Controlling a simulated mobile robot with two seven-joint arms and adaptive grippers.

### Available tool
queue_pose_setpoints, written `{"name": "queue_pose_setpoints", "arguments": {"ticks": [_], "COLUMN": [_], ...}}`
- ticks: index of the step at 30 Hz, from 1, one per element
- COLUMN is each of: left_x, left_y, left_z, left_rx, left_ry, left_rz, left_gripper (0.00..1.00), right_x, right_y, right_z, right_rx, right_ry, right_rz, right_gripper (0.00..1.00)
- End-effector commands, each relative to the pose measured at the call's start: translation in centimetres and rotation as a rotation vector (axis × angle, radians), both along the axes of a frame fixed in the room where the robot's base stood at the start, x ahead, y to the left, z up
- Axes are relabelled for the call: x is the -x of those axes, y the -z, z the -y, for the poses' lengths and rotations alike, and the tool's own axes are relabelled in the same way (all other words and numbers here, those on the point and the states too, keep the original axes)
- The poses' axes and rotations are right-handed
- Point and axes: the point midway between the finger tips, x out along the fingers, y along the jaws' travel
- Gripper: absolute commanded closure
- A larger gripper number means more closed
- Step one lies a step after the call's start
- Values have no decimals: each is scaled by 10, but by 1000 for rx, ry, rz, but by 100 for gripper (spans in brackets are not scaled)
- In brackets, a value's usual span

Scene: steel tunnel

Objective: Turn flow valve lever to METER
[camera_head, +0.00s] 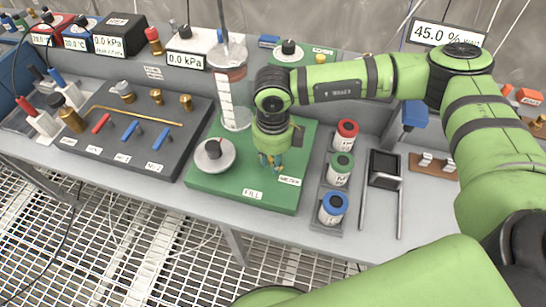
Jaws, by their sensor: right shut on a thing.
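My right gripper (271,163) reaches down from my green right arm over the green base plate (225,185). It is shut on the flow valve lever, and the gripper hides almost all of the lever and valve. On the plate, a FILL label (252,195) lies in front of the gripper, and a METER label (289,181) lies to its front right. The lever's exact angle cannot be told. My left gripper is not in view.
A clear graduated cylinder (233,98) stands behind the gripper on the left. A round pale knob base (213,156) sits left of it. A dark manifold board (130,150) lies farther left.

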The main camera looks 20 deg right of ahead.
Motion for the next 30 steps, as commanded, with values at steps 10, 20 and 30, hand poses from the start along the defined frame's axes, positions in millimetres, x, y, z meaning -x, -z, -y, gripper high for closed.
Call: {"name": "queue_pose_setpoints", "arguments": {"ticks": [10,20,30], "left_x": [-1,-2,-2], "left_y": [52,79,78], "left_z": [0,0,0], "left_rx": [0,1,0], "left_ry": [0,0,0], "left_rz": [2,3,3], "left_gripper": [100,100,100], "right_x": [-6,-10,-10], "right_y": [9,2,0], "right_z": [8,14,14], "right_rx": [-1,0,0], "right_ry": [-244,-463,-474], "right_rz": [4,2,1], "right_gripper": [100,100,67]}}
